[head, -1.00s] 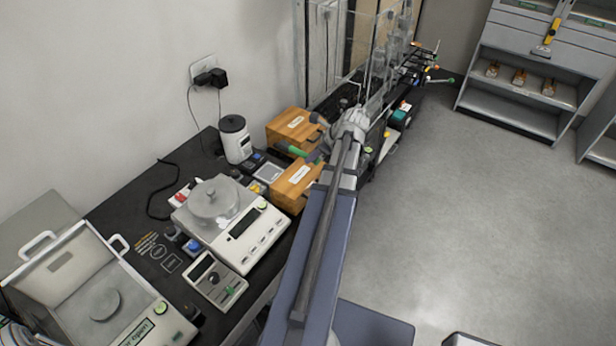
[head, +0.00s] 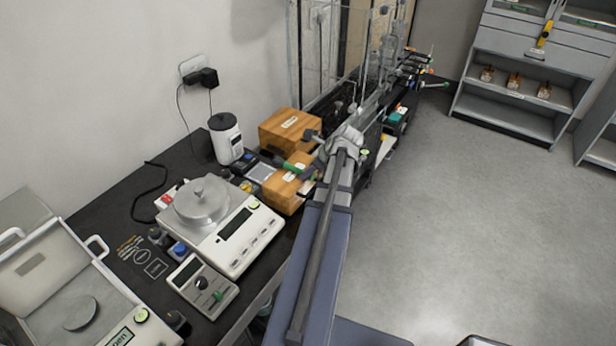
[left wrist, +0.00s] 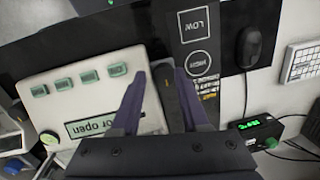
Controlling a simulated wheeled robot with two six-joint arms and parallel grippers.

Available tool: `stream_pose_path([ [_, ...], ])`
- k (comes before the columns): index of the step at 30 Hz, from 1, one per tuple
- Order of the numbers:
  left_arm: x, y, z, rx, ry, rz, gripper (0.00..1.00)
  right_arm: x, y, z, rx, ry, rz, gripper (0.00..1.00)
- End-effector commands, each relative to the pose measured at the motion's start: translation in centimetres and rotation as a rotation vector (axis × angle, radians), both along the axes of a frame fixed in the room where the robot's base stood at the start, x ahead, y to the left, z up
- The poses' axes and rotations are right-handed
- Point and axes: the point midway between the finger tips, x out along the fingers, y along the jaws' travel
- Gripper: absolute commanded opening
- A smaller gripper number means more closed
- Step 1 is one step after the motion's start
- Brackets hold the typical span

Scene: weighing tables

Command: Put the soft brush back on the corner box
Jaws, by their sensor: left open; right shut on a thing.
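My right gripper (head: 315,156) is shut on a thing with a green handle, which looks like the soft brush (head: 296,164). The brush sticks out to the left of the jaws, over or beside the nearer wooden box (head: 283,192); its bristles cannot be made out. A second wooden box (head: 277,133) with a pale label stands behind it against the wall side. I cannot tell from the pictures which is the corner box, nor whether the brush touches a box. My left gripper (left wrist: 160,95) is open, in the left wrist view only, above the dark table.
A white balance with a round pan (head: 238,230) and a small meter (head: 203,283) stand left of the boxes. A white canister (head: 226,138) is behind. A glass enclosure (head: 385,55) rises beyond the boxes. The floor at right is clear.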

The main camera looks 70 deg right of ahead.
Motion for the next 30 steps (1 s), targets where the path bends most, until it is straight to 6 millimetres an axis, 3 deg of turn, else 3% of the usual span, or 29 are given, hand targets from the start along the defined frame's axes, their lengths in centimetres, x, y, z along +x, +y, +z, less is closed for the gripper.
stream_pose_path([
  [9, 0.0, 0.0, -0.3, 0.000, 0.000, 0.000, 0.45, 0.0, 0.0, -0.3, 0.000, 0.000, 0.000, 0.00],
  [10, 0.0, 0.0, -0.3, 0.000, 0.000, 0.000, 0.45, 0.0, 0.0, -0.3, 0.000, 0.000, 0.000, 0.26],
  [18, 0.0, 0.0, -0.1, 0.000, 0.000, 0.000, 0.45, 0.0, 0.0, -0.1, 0.000, 0.000, 0.000, 0.55],
  [26, 0.0, 0.0, 0.0, 0.000, 0.000, 0.000, 0.45, 0.0, 0.0, 0.0, 0.000, 0.000, 0.000, 0.55],
  [30, 0.0, 0.0, 1.2, 0.000, 0.000, 0.000, 0.45, -0.4, 0.1, 1.2, 0.000, 0.000, -0.001, 0.55],
])
